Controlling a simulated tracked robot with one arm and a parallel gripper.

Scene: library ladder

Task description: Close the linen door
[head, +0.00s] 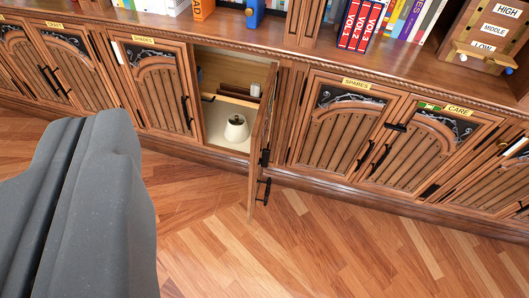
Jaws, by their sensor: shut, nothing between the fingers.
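One cabinet door (259,142) in the long wooden row stands wide open, seen nearly edge-on. It is hinged at the right side of its opening and juts out over the floor. Its dark handle (263,190) shows near its free lower end. No linen label is readable, so I cannot confirm the name. The open compartment (213,113) behind it holds a whitish cone-shaped item (236,128) and a shelf. My grey gripper (90,122) fills the left foreground, shut and empty, apart from the door and to its left.
Red volumes (361,25) and a HIGH/MIDDLE/LOW box (487,38) stand on the ledge above. The parquet floor (330,250) in front is clear.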

